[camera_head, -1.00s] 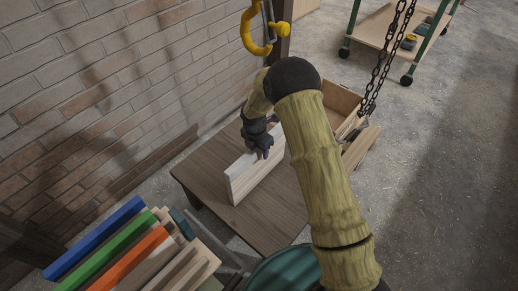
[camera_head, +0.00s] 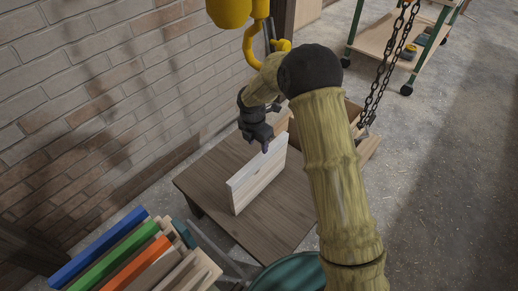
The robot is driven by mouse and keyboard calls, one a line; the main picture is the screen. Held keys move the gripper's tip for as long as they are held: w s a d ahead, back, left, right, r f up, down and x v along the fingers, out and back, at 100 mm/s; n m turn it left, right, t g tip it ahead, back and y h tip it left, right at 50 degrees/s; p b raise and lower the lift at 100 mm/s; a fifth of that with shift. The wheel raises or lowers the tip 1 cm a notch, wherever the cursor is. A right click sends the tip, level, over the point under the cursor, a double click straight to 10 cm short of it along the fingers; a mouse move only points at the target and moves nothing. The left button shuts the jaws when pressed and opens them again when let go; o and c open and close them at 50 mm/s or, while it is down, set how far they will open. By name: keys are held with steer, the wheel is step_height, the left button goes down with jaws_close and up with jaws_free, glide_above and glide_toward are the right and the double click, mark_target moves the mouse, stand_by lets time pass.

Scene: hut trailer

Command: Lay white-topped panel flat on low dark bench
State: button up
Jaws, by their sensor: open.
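The white-topped panel (camera_head: 258,182) stands upright on its long edge on the low dark bench (camera_head: 215,188). Its white edge faces up, and its wooden face is turned toward the lower right. My gripper (camera_head: 264,146) is open, just above the panel's top edge near its middle. I cannot tell whether a fingertip still touches the panel. My arm hides part of the bench's right side.
A rack of coloured boards (camera_head: 120,252) stands at the lower left. A brick wall (camera_head: 90,100) runs along the left. A yellow hook (camera_head: 252,45) and chains (camera_head: 385,70) hang nearby. A wooden box (camera_head: 352,112) sits behind my arm. Open floor (camera_head: 455,170) lies to the right.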

steer(key=shift+r, duration=0.5)
stand_by(0.3)
steer(key=shift+d+r, duration=0.1)
steer(key=s+d+r+m, duration=0.6)
steer(key=s+d+m, duration=0.3)
steer(key=m, duration=0.5)
steer(key=s+d+r+m+t, duration=0.1)
steer(key=s+d+r+m, duration=0.5)
steer(key=s+d+m, duration=0.4)
steer(key=s+m, duration=0.3)
steer(key=m, duration=0.1)
steer(key=shift+s+r+y, duration=0.15)
steer(key=shift+s+y, duration=0.2)
steer(key=shift+y, duration=0.05)
steer(key=shift+w+d, duration=0.1)
steer(key=shift+d, duration=0.1)
